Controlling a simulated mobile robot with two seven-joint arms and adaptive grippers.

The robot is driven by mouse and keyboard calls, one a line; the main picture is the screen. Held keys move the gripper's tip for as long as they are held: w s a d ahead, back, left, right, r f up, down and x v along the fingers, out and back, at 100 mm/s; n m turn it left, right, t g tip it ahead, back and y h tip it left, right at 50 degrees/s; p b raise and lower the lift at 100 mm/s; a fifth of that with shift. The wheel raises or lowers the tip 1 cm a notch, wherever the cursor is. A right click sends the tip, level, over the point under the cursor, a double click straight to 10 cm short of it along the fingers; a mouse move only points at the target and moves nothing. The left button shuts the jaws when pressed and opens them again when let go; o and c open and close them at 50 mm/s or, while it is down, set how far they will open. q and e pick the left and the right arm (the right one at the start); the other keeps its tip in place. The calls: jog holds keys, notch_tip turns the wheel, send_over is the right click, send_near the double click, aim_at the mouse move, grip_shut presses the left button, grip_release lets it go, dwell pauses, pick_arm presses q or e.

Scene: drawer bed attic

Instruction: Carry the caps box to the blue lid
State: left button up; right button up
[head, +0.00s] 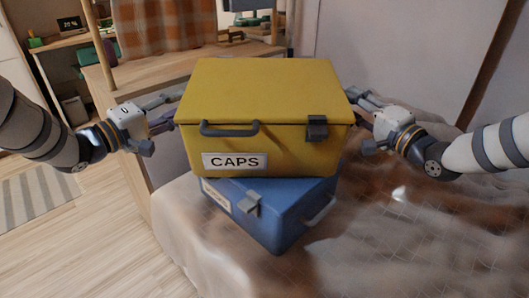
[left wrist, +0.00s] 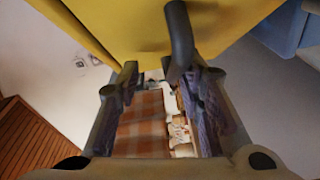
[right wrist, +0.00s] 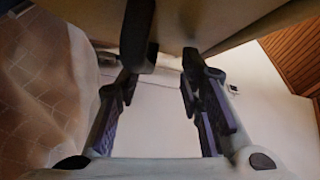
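The yellow caps box (head: 265,92), labelled CAPS, is level in the middle of the head view, over the blue lid (head: 290,188) of a blue box turned at an angle. Whether it touches the lid is hidden. My left gripper (head: 165,112) is at its left side; in the left wrist view the fingers (left wrist: 158,80) are apart, with a dark handle bar (left wrist: 180,35) by the right finger. My right gripper (head: 362,120) is at its right side; in the right wrist view the fingers (right wrist: 160,75) are apart, with a dark bar (right wrist: 138,30) by the left finger.
The blue box stands on a bed with a rumpled brownish cover (head: 400,225), which is clear to the right. A wooden desk (head: 140,80) with small objects and a chair with a checked cloth (head: 160,25) are behind. Wooden floor (head: 90,225) lies to the left.

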pick_arm(q)
jog(key=o, duration=0.9)
jog(key=shift+r, duration=0.15)
jog(key=shift+c, duration=0.2)
pick_arm(e)
jog(key=shift+r, duration=0.25)
jog(key=shift+f, duration=0.1)
jog(key=o, duration=0.8)
pick_arm(q)
jog(key=v, duration=1.2)
pick_arm(e)
jog(key=v, duration=1.2)
